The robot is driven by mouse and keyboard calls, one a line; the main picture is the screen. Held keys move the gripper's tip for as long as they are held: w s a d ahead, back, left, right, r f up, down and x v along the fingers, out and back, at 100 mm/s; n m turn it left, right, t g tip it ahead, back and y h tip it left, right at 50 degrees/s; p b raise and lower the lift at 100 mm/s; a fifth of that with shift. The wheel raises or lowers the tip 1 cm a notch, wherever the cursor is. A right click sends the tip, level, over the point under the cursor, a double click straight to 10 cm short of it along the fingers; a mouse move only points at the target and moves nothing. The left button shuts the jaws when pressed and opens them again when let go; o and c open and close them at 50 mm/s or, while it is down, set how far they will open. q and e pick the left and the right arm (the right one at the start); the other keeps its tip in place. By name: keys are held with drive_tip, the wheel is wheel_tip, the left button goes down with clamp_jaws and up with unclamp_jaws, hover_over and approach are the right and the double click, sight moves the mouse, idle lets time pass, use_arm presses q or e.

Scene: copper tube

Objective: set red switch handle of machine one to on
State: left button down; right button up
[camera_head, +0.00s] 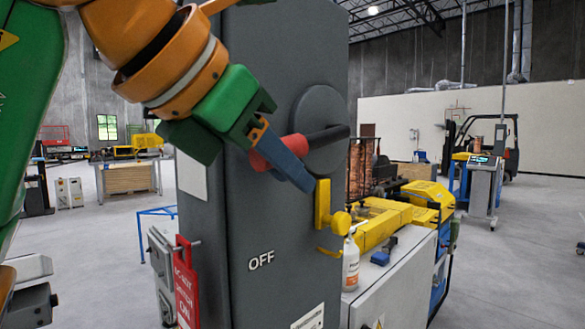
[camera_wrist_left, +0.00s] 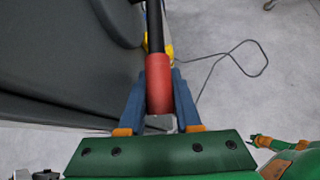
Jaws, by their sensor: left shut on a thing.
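The red switch handle (camera_head: 262,160) is a red grip on a black shaft (camera_head: 326,136), in front of a round grey hub (camera_head: 318,105) on the dark grey machine cabinet (camera_head: 225,250). In the head view it lies nearly level, its red end at the left and slightly lower. The white OFF label (camera_head: 261,261) is below it; no ON label shows on the cabinet front. My left gripper (camera_head: 288,162) is shut on the red grip, its blue fingers either side. The left wrist view shows the grip (camera_wrist_left: 159,85) between both fingers.
A yellow latch with a knob (camera_head: 323,205) sticks out from the cabinet near my left fingertips. A bottle (camera_head: 350,262) stands on the light bench to the right. A red tag (camera_head: 185,283) hangs at the cabinet's left. Open floor lies farther right.

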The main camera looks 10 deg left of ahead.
use_arm(q)
drive_tip(key=c, duration=0.9)
unclamp_jaws()
drive_tip(key=shift+w+d, duration=0.1)
drive_tip(key=shift+w, duration=0.05)
drive_tip(key=v, duration=0.7)
